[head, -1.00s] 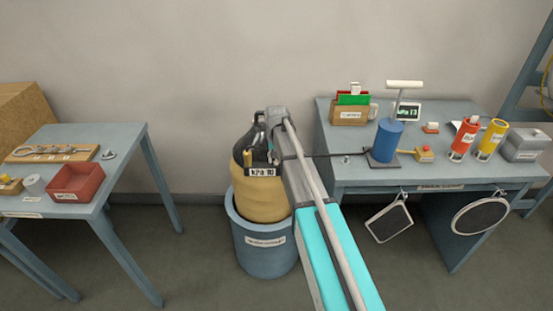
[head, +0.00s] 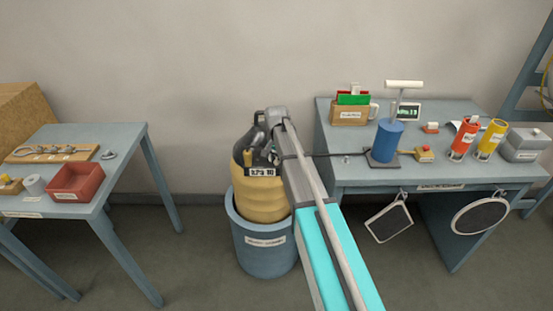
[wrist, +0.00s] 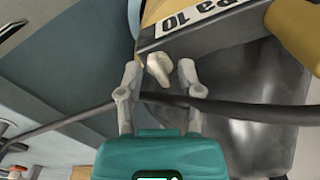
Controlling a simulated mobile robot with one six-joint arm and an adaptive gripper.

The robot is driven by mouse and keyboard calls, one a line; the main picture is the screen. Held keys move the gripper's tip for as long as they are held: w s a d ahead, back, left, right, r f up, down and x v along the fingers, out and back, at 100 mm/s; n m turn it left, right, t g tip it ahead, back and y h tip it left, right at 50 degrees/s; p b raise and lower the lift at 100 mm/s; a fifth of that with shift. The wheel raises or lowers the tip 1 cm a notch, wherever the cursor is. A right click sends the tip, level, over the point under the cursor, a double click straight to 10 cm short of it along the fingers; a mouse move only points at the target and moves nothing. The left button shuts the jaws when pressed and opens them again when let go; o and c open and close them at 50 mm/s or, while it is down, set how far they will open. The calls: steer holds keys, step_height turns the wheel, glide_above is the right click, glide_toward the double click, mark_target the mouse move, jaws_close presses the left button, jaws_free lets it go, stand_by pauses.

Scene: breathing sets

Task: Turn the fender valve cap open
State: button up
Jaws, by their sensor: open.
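The fender (head: 262,205) is a tan-yellow, ribbed cylinder with a dark top, upright in a blue bucket. Its "kPa 10" label (head: 262,171) faces me and also shows in the wrist view (wrist: 188,18). A small pale knob (wrist: 159,68), which looks like the valve cap, stands at the fender's dark top in the wrist view. My gripper (wrist: 159,78) is open, its two grey fingertips on either side of the knob, with a gap showing at each side. In the head view my arm hides part of the fender top, and the knob cannot be made out.
A dark hose (wrist: 240,110) crosses behind my fingers and runs to a blue pump (head: 387,140) on the right table (head: 450,178). That table also holds red and yellow cylinders (head: 463,142). The left table (head: 115,175) carries a red bin (head: 76,182).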

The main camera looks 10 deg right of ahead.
steer(key=m, duration=1.3)
steer(key=shift+r+m+p, duration=0.3)
steer(key=shift+r, duration=0.05)
step_height(320, 180, up, 13)
steer(key=p, duration=1.4)
steer(key=s+f+n+b, duration=0.4)
steer(key=s+n, duration=0.6)
steer(key=s, duration=0.3)
steer(key=s+a+f+n+b, duration=0.1)
steer(key=s+f+n+b, duration=0.4)
steer(key=s+n, duration=0.5)
steer(key=shift+s+b, duration=0.5)
steer(key=shift+s, duration=1.2)
steer(key=shift+w, duration=0.1)
steer(key=w+r+m+p, duration=0.4)
steer(key=w, duration=0.9)
steer(key=w+d+r+m+p, duration=0.1)
steer(key=w+r+m+p, duration=0.2)
steer(key=w, duration=1)
step_height(320, 180, up, 2)
steer(key=shift+r+m+p, duration=0.1)
steer(key=shift+m+p, duration=0.3)
steer(key=shift+p, duration=0.7)
